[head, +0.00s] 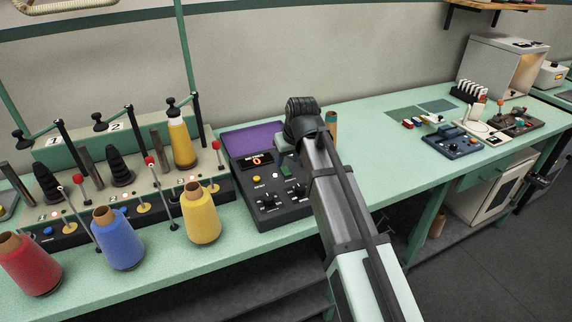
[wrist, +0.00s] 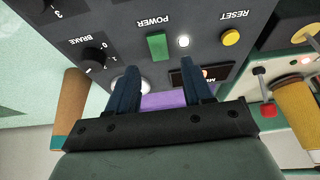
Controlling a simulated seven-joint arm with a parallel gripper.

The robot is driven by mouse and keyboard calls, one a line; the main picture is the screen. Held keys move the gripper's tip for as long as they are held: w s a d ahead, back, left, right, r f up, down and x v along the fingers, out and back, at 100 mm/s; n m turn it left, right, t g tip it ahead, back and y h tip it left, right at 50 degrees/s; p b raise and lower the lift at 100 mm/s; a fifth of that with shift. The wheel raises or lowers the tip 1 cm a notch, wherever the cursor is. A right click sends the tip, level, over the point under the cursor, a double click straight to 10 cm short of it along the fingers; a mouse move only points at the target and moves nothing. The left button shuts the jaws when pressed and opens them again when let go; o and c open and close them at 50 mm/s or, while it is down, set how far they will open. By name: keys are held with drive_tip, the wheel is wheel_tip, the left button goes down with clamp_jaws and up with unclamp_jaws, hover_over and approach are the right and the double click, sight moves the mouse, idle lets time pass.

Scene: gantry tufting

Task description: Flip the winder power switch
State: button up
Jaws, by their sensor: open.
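The winder's dark control box (head: 262,208) stands on the bench left of my arm, with a lit red display (head: 257,161). In the wrist view its panel (wrist: 200,18) appears upside down. The green power switch (wrist: 157,47) sits under the POWER label, beside a bright white lamp (wrist: 183,41). My gripper (wrist: 160,75) is open and empty, its two dark fingers apart over the panel, with the switch beyond the tips, roughly between them. Contact with the panel cannot be told. In the head view my arm hides the fingers.
A yellow RESET button (wrist: 230,37) and a BRAKE knob (wrist: 94,53) flank the switch. A brown tube (head: 331,120) stands close behind my arm. Thread cones, such as the yellow one (head: 201,215), crowd the left. The bench right of my arm has free room.

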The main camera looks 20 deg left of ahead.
sight(285, 168)
drive_tip(key=shift+x, duration=1.95)
clamp_jaws()
